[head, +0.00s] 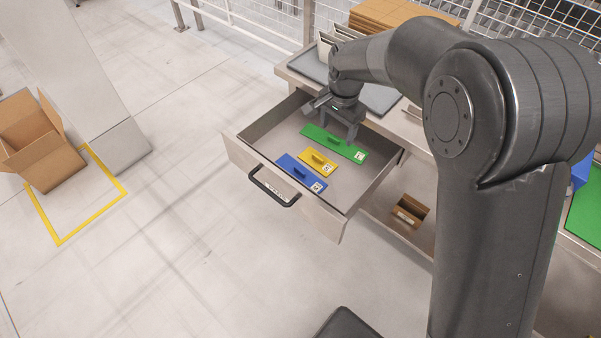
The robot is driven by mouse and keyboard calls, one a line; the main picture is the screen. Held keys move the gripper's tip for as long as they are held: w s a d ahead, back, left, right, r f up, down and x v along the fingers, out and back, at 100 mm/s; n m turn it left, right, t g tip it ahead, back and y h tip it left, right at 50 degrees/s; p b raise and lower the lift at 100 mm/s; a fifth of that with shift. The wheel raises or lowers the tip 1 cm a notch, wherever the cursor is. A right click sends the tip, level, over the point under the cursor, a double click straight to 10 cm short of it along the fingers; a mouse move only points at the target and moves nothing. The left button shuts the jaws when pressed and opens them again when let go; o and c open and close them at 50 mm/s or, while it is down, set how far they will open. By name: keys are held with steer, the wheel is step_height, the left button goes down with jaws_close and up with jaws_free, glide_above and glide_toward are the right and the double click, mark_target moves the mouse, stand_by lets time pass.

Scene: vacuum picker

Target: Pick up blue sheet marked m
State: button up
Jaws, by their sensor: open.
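A blue sheet (300,172) with a raised blue grip and a small white label lies in the open drawer (343,204), close to its front wall. The mark on the label is too small to read. My gripper (340,124) is open above the back part of the drawer, over the green sheet (333,143) and behind the blue one. I see nothing between its fingers. Its fingers hide a little of the drawer's back, and I cannot tell its exact height above the green sheet.
A yellow sheet (317,162) lies between the blue and green sheets. The drawer has a dark handle (273,188) in front. The counter above holds a grey tray (380,98) and cardboard (395,11). A small brown box (409,213) sits on the shelf below.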

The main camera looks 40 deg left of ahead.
glide_above(300, 170)
step_height(300, 170, down, 8)
steer(key=shift+h, duration=0.3)
step_height(300, 170, down, 11)
steer(key=shift+r, duration=0.1)
steer(key=c, duration=1.1)
